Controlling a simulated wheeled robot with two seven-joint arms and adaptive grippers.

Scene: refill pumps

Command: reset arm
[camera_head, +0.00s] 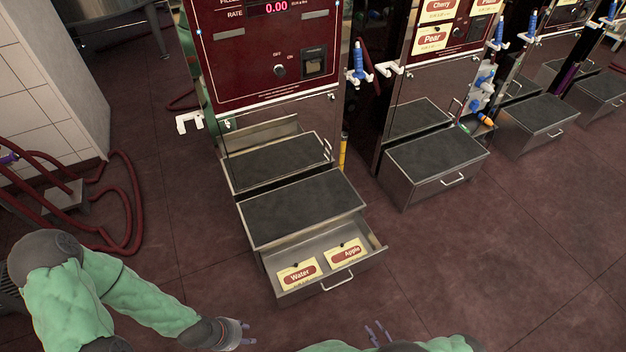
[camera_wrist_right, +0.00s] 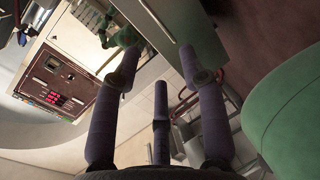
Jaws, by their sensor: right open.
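My left arm is green and comes in from the lower left of the head view. Its gripper (camera_head: 238,334) is low in the picture, in front of the open drawer and apart from it; its finger spacing is too small to make out. My right gripper (camera_head: 377,332) shows only by its fingertips at the bottom edge of the head view. In the right wrist view my right gripper (camera_wrist_right: 160,58) has its fingers spread apart, with nothing between them.
An open metal drawer (camera_head: 374,255) holds a Water card (camera_head: 299,275) and an Apple card (camera_head: 345,254). Above it stands a red pump (camera_head: 262,55). More pumps with steps stand at right. Red hoses (camera_head: 130,205) lie at left. The floor at lower right is clear.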

